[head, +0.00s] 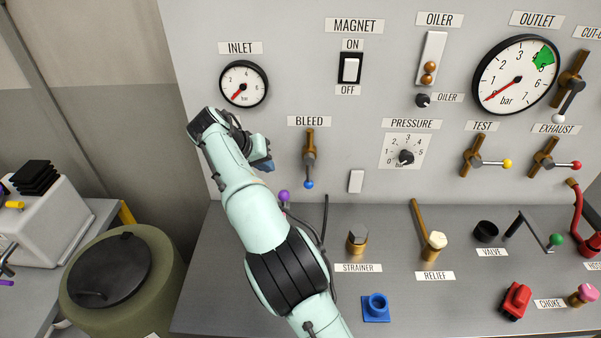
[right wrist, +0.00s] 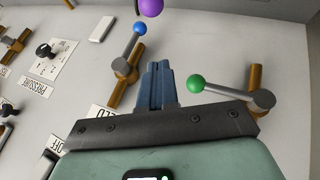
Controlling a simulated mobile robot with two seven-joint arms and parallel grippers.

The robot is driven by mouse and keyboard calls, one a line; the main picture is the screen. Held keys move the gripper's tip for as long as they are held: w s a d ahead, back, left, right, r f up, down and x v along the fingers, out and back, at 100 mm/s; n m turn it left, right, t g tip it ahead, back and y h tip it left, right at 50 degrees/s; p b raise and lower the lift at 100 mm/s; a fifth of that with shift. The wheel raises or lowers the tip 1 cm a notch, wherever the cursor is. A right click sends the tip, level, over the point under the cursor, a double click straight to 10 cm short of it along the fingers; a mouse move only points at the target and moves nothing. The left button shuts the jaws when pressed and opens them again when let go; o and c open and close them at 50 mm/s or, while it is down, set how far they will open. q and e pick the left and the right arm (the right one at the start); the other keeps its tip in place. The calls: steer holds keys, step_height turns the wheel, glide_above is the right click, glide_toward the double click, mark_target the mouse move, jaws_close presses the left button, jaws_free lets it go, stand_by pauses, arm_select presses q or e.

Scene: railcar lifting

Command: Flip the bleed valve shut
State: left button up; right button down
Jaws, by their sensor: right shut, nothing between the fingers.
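The bleed valve (head: 309,146) is on the upright panel under its BLEED label (head: 309,121). Its brass body stands upright, and its grey lever points down in line with the body, ending in a blue ball (head: 308,184). In the right wrist view the valve (right wrist: 125,85) is just left of the fingers, with the blue ball (right wrist: 140,28) beyond them. My right gripper (head: 264,163) is left of the valve near the panel. Its blue fingers (right wrist: 158,72) are shut and empty, apart from the lever. My left gripper is out of view.
In the right wrist view a green-balled lever valve (right wrist: 255,95) is right of the fingers; my arm seems to hide it in the head view. A purple ball (head: 284,196) and dark hose (head: 325,220) are below. The pressure dial (head: 405,152) is right of the valve.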

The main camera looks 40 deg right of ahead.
mark_target(309, 173)
steer(key=shift+f, duration=0.1)
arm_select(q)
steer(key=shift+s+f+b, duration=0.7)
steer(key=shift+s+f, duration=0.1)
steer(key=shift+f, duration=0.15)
arm_select(e)
steer(key=d+f, duration=0.8)
steer(key=d, duration=0.1)
steer(key=shift+s+d, duration=0.25)
steer(key=shift+s, duration=0.2)
